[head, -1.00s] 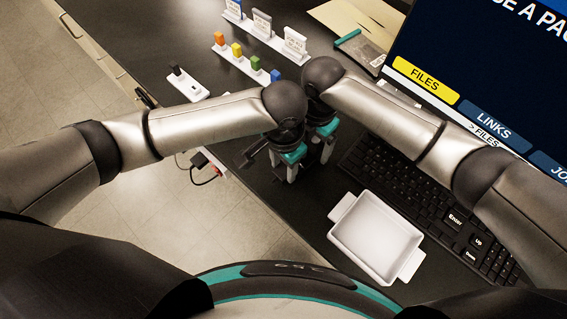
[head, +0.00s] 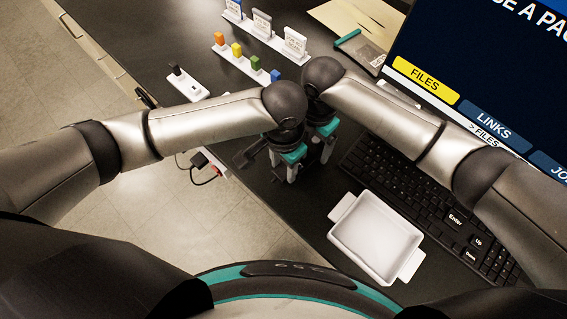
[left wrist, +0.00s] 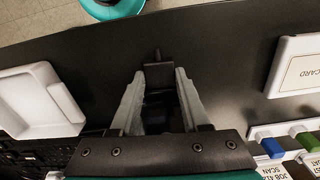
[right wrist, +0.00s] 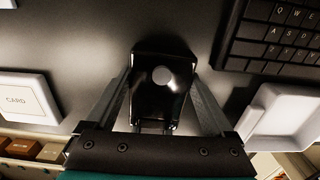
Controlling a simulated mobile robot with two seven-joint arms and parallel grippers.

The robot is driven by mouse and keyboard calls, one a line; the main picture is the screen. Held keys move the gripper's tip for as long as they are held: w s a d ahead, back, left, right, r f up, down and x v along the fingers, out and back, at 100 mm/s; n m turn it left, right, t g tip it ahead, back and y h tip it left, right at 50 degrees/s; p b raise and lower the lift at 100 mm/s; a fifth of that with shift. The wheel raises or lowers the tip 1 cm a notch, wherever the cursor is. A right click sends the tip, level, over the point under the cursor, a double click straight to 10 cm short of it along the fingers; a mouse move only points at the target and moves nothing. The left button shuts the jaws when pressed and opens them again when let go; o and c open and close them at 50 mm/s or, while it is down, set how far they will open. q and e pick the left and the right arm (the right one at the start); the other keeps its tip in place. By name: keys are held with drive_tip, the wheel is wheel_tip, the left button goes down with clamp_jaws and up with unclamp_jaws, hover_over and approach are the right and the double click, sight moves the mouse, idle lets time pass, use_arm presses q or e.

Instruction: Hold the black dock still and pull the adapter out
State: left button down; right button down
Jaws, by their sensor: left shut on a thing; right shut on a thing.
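My left gripper (head: 289,174) is low over the dark bench in the head view. In the left wrist view its fingers close on a small dark piece (left wrist: 158,108), apparently the adapter, with a thin stub beyond the fingertips. My right gripper (head: 328,154) is just beyond it, close beside it. In the right wrist view its fingers are shut on the sides of the glossy black dock (right wrist: 160,82), which has a pale round spot on top. I cannot tell whether the adapter and dock still touch.
A white tray (head: 376,238) lies right of the grippers, beside a black keyboard (head: 440,210). A white box marked CARD (left wrist: 299,72) shows in the wrist views. Coloured blocks (head: 237,50) stand in a rack behind. A power strip (head: 198,160) is near the bench's left edge.

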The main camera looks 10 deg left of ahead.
use_arm(q)
drive_tip(key=shift+s+a, duration=0.3)
drive_tip(key=shift+a, duration=0.1)
use_arm(e)
drive_tip(key=shift+d, duration=0.15)
use_arm(q)
drive_tip(key=shift+s, duration=0.25)
drive_tip(key=shift+s+a, duration=0.9)
drive_tip(key=shift+s, duration=0.3)
drive_tip(key=s+a+r, duration=0.1)
drive_tip(key=s, duration=0.1)
drive_tip(key=s+a+r, duration=0.2)
idle(0.6)
idle(0.8)
use_arm(e)
unclamp_jaws()
drive_tip(key=shift+r, duration=0.1)
